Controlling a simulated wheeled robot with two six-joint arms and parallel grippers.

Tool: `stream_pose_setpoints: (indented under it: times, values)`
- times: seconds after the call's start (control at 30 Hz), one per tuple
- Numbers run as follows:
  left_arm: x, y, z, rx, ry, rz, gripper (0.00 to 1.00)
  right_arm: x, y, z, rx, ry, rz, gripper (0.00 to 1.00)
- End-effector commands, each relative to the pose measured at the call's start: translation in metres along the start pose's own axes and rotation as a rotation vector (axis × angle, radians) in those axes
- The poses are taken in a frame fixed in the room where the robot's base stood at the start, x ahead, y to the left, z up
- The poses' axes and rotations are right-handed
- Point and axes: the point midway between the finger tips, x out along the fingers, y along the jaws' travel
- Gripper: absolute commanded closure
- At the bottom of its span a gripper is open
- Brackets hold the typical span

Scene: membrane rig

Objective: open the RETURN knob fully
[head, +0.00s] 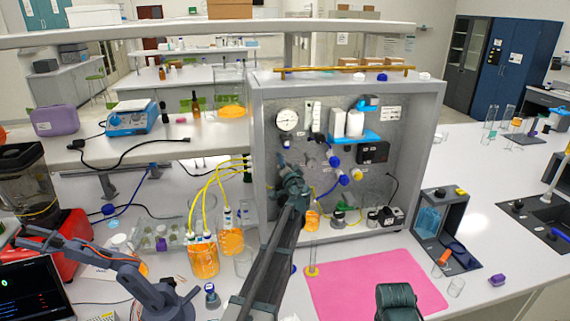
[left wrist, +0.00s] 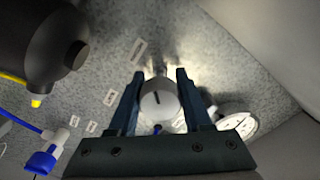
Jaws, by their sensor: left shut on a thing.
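A round grey-white knob (left wrist: 160,106) with a short dark index mark sits on the grey speckled panel in the left wrist view. The mark stands close to upright in that picture. My left gripper (left wrist: 160,76) has one finger on each side of the knob and is shut on it. In the head view my left gripper (head: 284,160) reaches the lower left part of the panel (head: 347,107), and its arm hides the knob. No lettering reading RETURN can be made out. My right gripper's fingers do not show.
A round gauge (head: 288,120) is on the panel above my left gripper; it also shows in the left wrist view (left wrist: 238,118). Blue valves (head: 342,178), a black display box (head: 372,152) and tubing are close by. Orange-filled bottles (head: 204,258) stand left of my arm. A pink mat (head: 375,284) lies in front.

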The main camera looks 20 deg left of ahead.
Motion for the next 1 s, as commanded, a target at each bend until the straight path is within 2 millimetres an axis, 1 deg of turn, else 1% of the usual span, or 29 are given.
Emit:
stream_pose_setpoints:
  times: [0.2,0.5,0.73,1.0]
  values:
    - [-0.0014,0.0007,0.0008,-0.206,-0.001,0.001,1.0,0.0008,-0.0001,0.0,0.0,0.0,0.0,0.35]
    - [-0.0015,0.0012,0.0008,-0.467,-0.001,0.001,1.0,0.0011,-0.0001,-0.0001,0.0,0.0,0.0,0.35]
    - [-0.0017,0.0014,0.0007,-0.616,-0.002,0.0,1.0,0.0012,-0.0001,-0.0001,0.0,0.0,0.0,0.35]
    - [-0.0018,0.0015,0.0007,-0.715,-0.002,0.0,1.0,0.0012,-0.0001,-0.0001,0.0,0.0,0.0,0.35]
